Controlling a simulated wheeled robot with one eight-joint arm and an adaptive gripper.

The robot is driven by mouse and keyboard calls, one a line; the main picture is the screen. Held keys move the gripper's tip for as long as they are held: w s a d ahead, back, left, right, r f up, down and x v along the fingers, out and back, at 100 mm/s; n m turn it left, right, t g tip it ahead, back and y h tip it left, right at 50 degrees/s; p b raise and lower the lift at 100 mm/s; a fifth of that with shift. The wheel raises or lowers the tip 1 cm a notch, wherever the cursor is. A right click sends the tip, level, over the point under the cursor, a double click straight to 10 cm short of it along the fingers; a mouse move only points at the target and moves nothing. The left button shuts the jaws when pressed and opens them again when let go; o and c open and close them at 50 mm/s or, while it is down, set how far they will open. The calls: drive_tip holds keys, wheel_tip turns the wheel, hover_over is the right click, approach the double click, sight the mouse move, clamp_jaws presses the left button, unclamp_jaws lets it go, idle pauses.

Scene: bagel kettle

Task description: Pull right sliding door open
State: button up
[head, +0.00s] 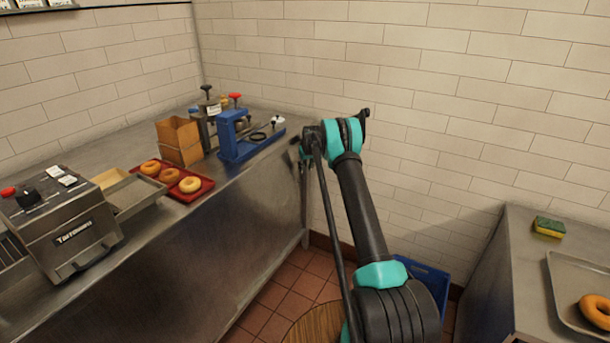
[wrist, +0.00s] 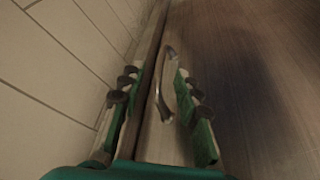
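The sliding door seems to be the brownish metal panel (wrist: 235,50) filling the right of the wrist view. A curved metal handle (wrist: 166,75) stands on it near its left edge. My gripper (wrist: 155,82) is open, with one finger on each side of the handle, which lies closer to the right finger. I cannot tell whether a finger touches it. In the head view the counter's steel front (head: 245,235) shows, and my arm reaches to its far right end. The gripper is mostly hidden there behind the arm, and the handle cannot be made out.
A white tiled wall (wrist: 55,75) runs close on the gripper's left. On the counter are a red tray (head: 207,190) of donuts, a blue press (head: 230,142) and a metal machine (head: 70,225). A blue crate (head: 428,277) stands on the floor. Another counter (head: 515,250) is at right.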

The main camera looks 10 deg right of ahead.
sight(305, 172)
drive_tip(key=shift+x, duration=2.45)
clamp_jaws()
